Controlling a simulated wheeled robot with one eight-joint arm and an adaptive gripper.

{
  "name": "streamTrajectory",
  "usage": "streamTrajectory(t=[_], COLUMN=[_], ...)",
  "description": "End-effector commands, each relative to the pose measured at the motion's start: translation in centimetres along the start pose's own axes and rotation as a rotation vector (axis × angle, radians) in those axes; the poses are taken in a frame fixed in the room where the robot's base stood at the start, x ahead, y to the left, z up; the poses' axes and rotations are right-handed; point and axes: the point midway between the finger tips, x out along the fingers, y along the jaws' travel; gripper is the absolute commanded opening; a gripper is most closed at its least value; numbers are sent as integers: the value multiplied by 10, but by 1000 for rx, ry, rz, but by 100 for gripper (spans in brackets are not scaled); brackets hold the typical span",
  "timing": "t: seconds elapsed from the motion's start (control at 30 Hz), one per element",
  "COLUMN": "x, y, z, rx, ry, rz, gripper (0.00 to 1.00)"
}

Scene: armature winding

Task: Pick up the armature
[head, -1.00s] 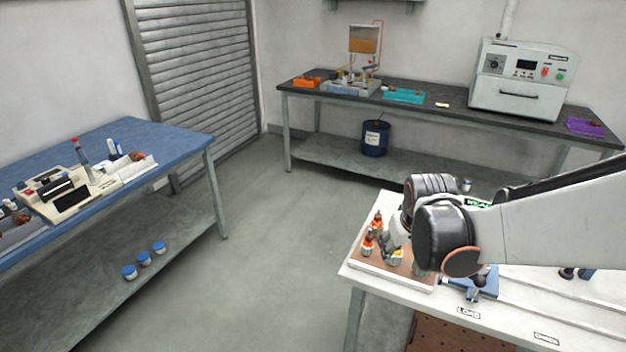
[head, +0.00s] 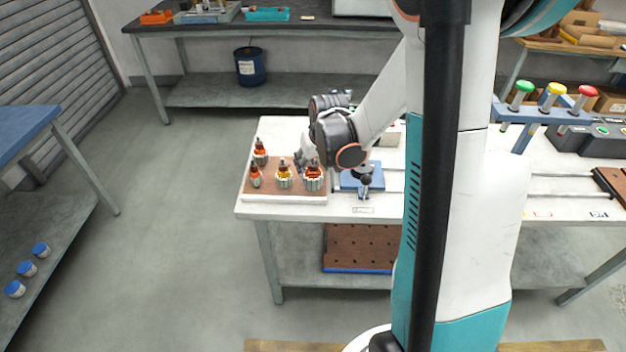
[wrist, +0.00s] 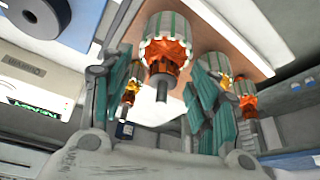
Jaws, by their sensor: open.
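Several armatures with ribbed grey-green cores and orange or yellow windings stand upright on a brown board. In the head view one is at the back left (head: 260,153), one at the front left (head: 255,178), a yellow-wound one in the middle (head: 284,179) and one at the right (head: 313,179). My gripper (head: 303,158) is by the right part of the board. In the wrist view my gripper (wrist: 160,74) is open, with an orange-wound armature (wrist: 168,50) between its teal-padded fingers and a gap showing.
The board (head: 245,190) lies at the left end of a white table (head: 300,210). A blue fixture (head: 350,184) stands close to its right. Stack-light buttons (head: 555,95) are farther right. My own arm covers the middle of the head view. Floor is clear to the left.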

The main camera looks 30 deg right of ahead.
Motion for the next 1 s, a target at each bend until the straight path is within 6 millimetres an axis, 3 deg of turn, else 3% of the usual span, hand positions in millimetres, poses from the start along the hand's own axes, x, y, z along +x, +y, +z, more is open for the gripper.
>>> streamTrajectory(t=[0.17,0.43,0.7,0.73,0.93,1.0], x=[12,49,52,52,52,52], y=[-1,-2,-2,-2,-2,-2], z=[3,8,7,7,7,7], rx=[0,-1,-1,-1,-1,0], ry=[0,0,0,0,0,1], rz=[0,0,0,0,0,0], gripper=[55,55,55,52,7,6])
